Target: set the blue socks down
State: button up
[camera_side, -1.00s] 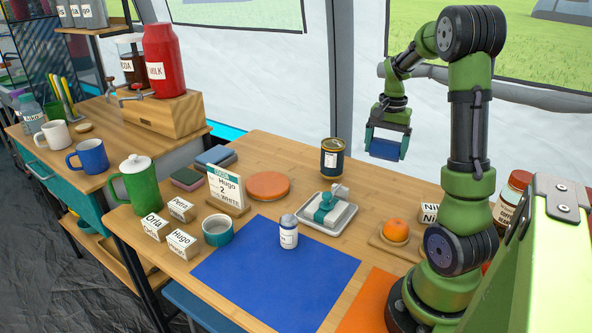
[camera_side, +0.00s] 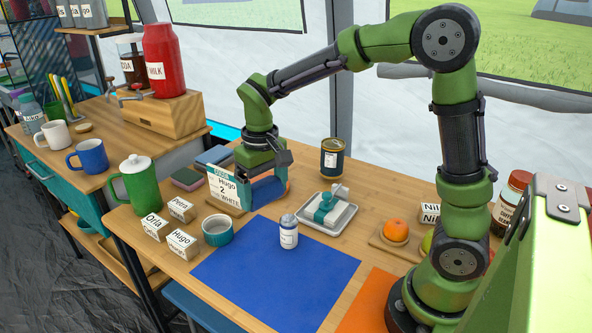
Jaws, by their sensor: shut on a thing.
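The blue socks (camera_side: 268,191) are a small folded blue bundle between the jaws of my gripper (camera_side: 266,184). My gripper is shut on them and points down, over the back middle of the table.
A tray with a teal-strapped item (camera_side: 327,214) and a dark tin (camera_side: 332,158) are to the right. A blue mat (camera_side: 250,265) lies in front, with a white bottle (camera_side: 288,232) on it.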

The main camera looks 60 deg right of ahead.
jog(key=s+a+n, duration=0.1)
jog(key=a+n, duration=0.2)
jog(key=a, duration=0.4)
send_over(254, 273)
notch_tip(254, 273, down, 10)
jog(key=shift+f, duration=2.4)
jog(key=shift+f, duration=0.15)
jog(key=o, duration=0.8)
jog(key=shift+c, duration=0.2)
